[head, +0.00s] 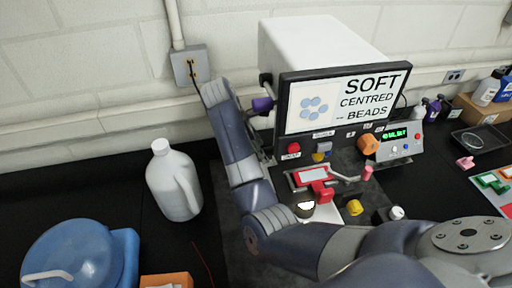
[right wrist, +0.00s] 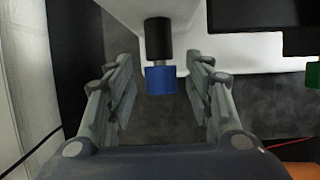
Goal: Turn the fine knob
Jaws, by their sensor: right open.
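A blue knob end (right wrist: 161,80) on a black shaft (right wrist: 158,38) shows in the right wrist view, sticking out from a white body. A purple-blue knob (head: 263,105) shows at the left side of the white housing in the head view. My right gripper (right wrist: 160,70) is open, with one finger on each side of the blue knob and a visible gap to both. In the head view my right arm reaches up to the left of the housing, and its fingers are hard to make out. My left gripper is not in view.
The white housing (head: 318,45) carries a sign panel (head: 346,100). Below it are a red clamp (head: 320,190) and a yellow knob (head: 354,207). A white jug (head: 173,180) and a blue container (head: 75,255) stand left. The pale wall (head: 90,55) is close behind.

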